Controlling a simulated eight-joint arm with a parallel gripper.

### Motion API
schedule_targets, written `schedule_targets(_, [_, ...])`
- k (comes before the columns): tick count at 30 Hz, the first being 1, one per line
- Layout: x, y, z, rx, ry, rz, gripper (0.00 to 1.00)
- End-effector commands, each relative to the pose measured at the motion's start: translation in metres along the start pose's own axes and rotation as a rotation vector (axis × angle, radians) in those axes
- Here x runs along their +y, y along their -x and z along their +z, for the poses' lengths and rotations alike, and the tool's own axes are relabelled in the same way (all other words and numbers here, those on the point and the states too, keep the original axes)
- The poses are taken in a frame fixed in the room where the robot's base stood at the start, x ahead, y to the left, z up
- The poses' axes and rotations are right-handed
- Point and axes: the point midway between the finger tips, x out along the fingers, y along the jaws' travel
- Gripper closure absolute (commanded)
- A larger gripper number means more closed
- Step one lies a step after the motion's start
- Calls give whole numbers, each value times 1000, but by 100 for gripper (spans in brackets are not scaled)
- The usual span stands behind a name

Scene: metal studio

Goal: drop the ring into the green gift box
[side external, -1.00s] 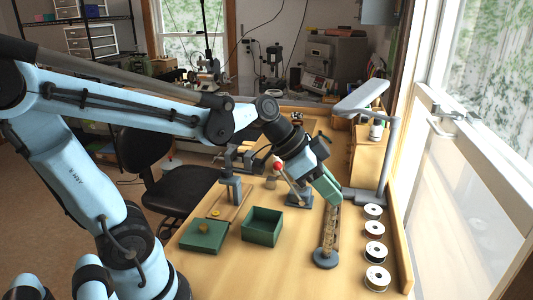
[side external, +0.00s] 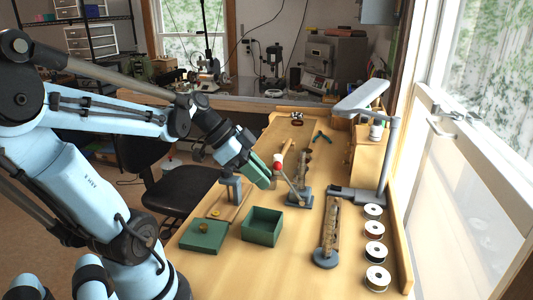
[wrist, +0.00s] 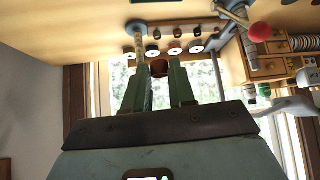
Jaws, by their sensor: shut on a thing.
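The open green gift box (side external: 262,226) sits on the wooden bench. Its green lid (side external: 198,240) with a gold knob lies just left of it. My gripper (side external: 266,183) is in the air above and beyond the box in the side view, tilted down to the right. In the wrist view my gripper (wrist: 162,78) has a small reddish-brown thing (wrist: 159,68) between its fingertips, which I take for the ring. It is shut on it. The ring is too small to make out in the side view.
A slim stand (side external: 327,250) is right of the box. A lever with a red ball (side external: 278,166) rises close beside my gripper. Several wire spools (side external: 375,251) line the right bench edge. A lamp (side external: 385,150) stands at the back right. The bench in front of the box is clear.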

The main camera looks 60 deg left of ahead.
Motion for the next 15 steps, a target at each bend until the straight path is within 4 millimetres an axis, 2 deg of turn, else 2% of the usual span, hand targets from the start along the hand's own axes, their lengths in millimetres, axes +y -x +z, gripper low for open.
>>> schedule_targets(15, [-1, -34, 30, 1, 0, 0, 99])
